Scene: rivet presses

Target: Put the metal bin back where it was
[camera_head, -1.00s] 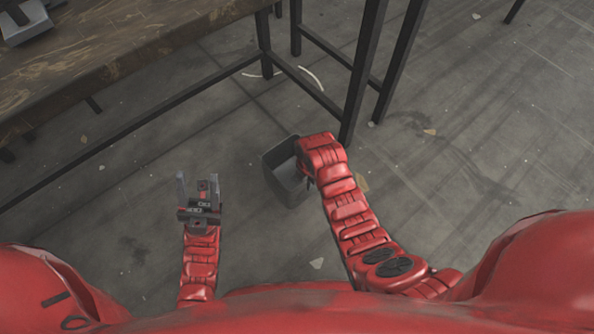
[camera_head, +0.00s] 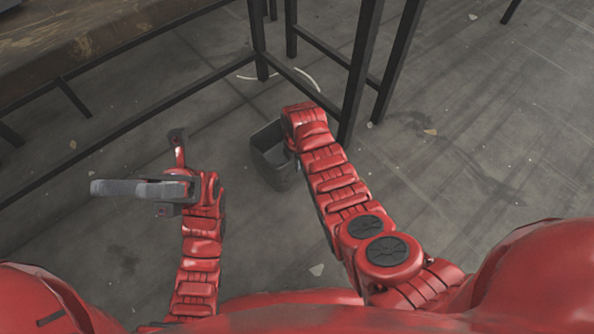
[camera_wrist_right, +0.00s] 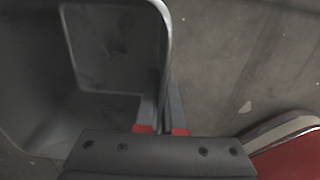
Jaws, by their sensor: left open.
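The metal bin (camera_head: 281,177) is a dark grey open-topped box, seen in the head view beside the table leg. My right gripper (camera_head: 291,149) is at its right side, mostly hidden there by my red wrist. In the right wrist view, the fingers of my right gripper (camera_wrist_right: 164,112) stand either side of the rim of the bin (camera_wrist_right: 115,110), closed on it. The bin's inside looks empty. I cannot tell whether its base touches the floor. My left gripper (camera_head: 112,188) is open and empty, its fingers pointing left, apart from the bin.
A wooden-topped table (camera_head: 95,38) with dark metal legs and rails (camera_head: 357,85) is at the upper left and top. One leg stands just right of the bin and my right wrist. A pale curved line (camera_head: 312,75) lies on the floor. The floor to the right is open.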

